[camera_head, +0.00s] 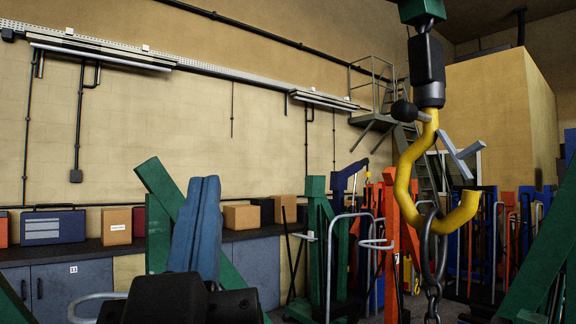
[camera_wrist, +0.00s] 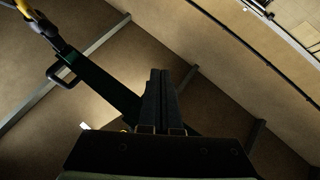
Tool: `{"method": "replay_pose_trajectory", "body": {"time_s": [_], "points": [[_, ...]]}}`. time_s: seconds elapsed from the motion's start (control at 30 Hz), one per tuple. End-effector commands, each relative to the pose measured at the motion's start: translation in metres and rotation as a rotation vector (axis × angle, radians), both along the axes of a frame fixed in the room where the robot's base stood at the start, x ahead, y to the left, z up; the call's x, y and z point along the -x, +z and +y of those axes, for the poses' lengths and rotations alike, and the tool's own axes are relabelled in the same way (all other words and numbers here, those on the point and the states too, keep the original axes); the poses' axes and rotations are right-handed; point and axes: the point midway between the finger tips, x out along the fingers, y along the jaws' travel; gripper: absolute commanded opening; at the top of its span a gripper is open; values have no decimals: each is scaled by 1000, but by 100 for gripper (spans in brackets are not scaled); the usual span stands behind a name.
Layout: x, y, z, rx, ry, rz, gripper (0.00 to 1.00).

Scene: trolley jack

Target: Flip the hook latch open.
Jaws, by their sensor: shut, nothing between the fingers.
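The yellow hook (camera_head: 403,180) hangs at the right of the head view from a black swivel (camera_head: 427,65). Its grey latch (camera_head: 457,158) slants across the hook's mouth, its lower end near the hook tip; a side bar sticks out to the right. A dark ring (camera_head: 432,250) with a chain below hangs in the hook's bowl. My gripper (camera_head: 204,182) points up at lower left, well apart from the hook, its two fingers together and empty. In the wrist view the fingers (camera_wrist: 161,72) also show closed. A yellow part of the hook (camera_wrist: 22,8) shows at the top left corner there; the latch is not clear.
A green frame (camera_head: 318,230), grey hooped rails and red uprights stand behind the hook. A green beam (camera_head: 553,235) slants at the right edge. Blue cabinets (camera_head: 75,285) with boxes line the back wall. Open air lies between my gripper and the hook.

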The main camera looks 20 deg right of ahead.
Motion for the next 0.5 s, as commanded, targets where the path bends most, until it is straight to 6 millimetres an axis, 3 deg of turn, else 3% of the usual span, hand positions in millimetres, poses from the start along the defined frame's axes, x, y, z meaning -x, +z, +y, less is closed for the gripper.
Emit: {"method": "replay_pose_trajectory", "body": {"time_s": [0.1,0.23,0.33,0.5], "points": [[-61,-1,-39,163,-331,208,0],[-112,-13,-94,406,-739,526,0],[-129,-19,-131,586,-990,774,0],[-132,-17,-176,866,-1318,1188,0]]}}
